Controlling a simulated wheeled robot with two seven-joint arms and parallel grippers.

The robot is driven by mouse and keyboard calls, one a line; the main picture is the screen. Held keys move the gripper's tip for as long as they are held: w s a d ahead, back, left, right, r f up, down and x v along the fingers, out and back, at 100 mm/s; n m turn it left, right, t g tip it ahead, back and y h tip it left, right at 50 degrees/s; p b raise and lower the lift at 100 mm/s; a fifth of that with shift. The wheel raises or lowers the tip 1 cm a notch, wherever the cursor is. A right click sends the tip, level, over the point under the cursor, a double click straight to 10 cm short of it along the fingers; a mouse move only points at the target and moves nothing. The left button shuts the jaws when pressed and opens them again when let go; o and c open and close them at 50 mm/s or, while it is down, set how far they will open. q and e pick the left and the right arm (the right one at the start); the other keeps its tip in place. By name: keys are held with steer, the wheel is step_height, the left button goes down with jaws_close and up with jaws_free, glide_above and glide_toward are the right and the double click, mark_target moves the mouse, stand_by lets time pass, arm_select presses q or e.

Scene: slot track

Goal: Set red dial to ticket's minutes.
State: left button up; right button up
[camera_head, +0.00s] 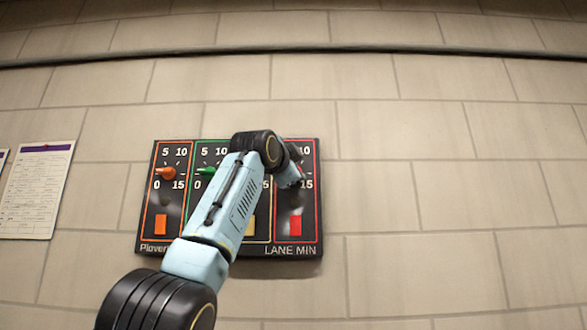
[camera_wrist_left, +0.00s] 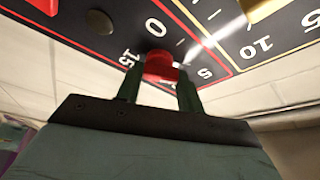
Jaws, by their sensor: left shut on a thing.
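The dial board (camera_head: 230,247) hangs on the tiled wall, marked "LANE MIN" at lower right. My left gripper (camera_head: 291,180) reaches its red-outlined right column. In the left wrist view, the red dial (camera_wrist_left: 160,65) sits between the two dark green fingers of my left gripper (camera_wrist_left: 160,90), which is shut on it. The scale around it shows 0, 5 and 15, upside down. The dial's pointer direction cannot be told. In the head view my arm and gripper hide the red dial. No sheet marked as the ticket can be made out. My right gripper is out of view.
An orange dial (camera_head: 166,173) and a green dial (camera_head: 206,171) sit left on the board. A red block (camera_head: 295,225) is below the red scale. A printed sheet (camera_head: 37,190) with a purple header hangs left; its text is unreadable. The wall at right is clear.

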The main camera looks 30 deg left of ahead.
arm_select(q)
steer(key=shift+m, duration=0.7)
steer(key=o, duration=1)
steer(key=shift+s, duration=0.15)
steer(key=shift+r+b+v, duration=0.15)
steer(key=shift+b+v, duration=2)
steer(key=shift+v, duration=1.15)
steer(key=shift+r+b+v, duration=0.2)
steer(key=shift+b+v, duration=1.9)
steer(key=shift+v, duration=1.2)
